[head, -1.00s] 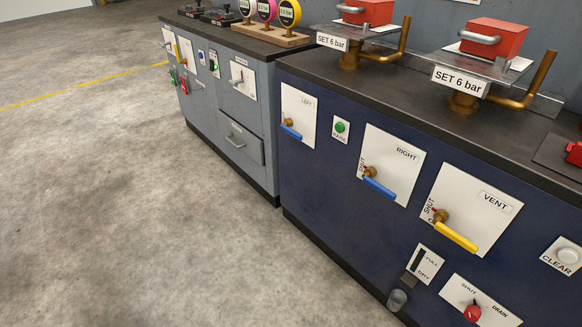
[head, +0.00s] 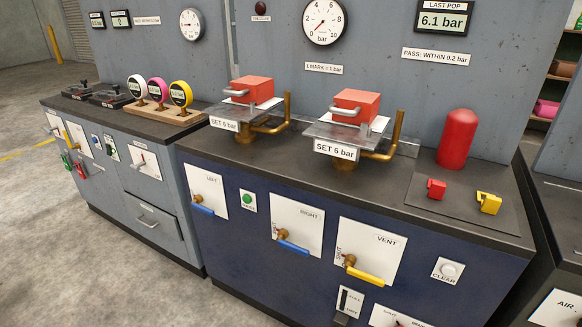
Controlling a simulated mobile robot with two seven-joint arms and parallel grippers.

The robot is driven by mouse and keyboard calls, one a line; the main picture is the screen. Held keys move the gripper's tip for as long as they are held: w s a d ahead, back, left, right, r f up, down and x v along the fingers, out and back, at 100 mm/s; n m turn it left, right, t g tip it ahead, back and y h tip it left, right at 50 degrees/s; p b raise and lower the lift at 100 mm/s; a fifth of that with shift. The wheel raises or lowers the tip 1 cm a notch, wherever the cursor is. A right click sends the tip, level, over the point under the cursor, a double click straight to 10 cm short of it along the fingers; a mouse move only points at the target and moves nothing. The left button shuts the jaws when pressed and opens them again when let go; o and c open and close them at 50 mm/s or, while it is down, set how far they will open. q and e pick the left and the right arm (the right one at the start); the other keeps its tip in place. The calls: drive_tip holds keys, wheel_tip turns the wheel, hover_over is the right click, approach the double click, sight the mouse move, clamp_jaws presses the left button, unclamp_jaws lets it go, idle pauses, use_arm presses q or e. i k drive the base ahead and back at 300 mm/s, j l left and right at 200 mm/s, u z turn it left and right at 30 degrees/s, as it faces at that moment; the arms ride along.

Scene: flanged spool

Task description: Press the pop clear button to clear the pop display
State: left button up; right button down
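The clear button (head: 449,269) is a round white push button on a square white plate marked CLEAR. It sits on the dark blue cabinet front, right of the VENT plate. The pop display (head: 443,18) is on the grey back panel at the upper right. It is headed LAST POP and reads 6.1 bar. Neither of my grippers shows in the head view.
The VENT plate (head: 389,248) carries a yellow lever (head: 365,276) that sticks out left of the button. Open concrete floor (head: 75,265) lies at the left.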

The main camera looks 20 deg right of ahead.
sight(447, 270)
drive_tip(key=z, duration=1.9)
